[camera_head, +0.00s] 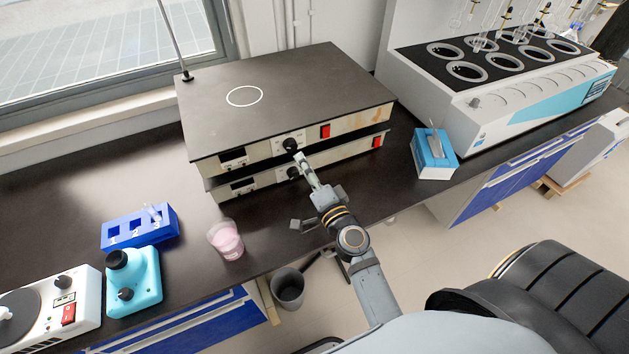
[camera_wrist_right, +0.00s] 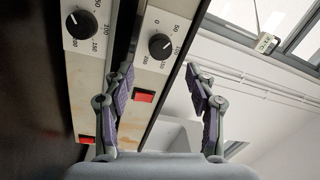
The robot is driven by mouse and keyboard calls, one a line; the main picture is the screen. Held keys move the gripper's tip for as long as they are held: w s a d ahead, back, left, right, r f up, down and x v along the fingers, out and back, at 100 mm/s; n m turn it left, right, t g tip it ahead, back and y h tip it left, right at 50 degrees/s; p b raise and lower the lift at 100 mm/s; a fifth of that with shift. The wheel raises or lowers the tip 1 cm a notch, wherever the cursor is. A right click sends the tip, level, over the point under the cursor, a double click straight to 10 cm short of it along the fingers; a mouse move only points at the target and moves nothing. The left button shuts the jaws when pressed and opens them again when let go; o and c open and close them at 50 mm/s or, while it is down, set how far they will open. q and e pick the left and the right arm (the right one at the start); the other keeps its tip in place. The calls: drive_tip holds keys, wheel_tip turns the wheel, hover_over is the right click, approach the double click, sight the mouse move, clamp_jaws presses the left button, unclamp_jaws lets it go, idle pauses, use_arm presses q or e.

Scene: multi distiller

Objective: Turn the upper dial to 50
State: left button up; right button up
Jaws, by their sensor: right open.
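The upper dial (camera_head: 290,145) is a black knob on the front panel of the upper hot plate (camera_head: 230,165). The right wrist view is turned sideways, and there the upper dial (camera_wrist_right: 160,46) sits within a printed number scale; I cannot tell its exact setting. The lower dial (camera_head: 293,172) is on the unit beneath and also shows in the wrist view (camera_wrist_right: 82,24). My right gripper (camera_head: 302,159) is in front of the panel by the dials, open and empty. In the wrist view its fingers (camera_wrist_right: 160,72) are spread, with the upper dial beyond the gap. My left gripper is out of view.
Red switches (camera_head: 325,131) (camera_head: 377,142) are right of the dials. A blue tissue box (camera_head: 434,155) and a large white water bath (camera_head: 500,100) stand to the right.

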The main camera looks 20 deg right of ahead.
drive_tip(key=shift+s+d+f, duration=0.1)
drive_tip(key=shift+s, duration=1.35)
drive_tip(key=shift+s+d+f, duration=0.1)
drive_tip(key=shift+s, duration=1.3)
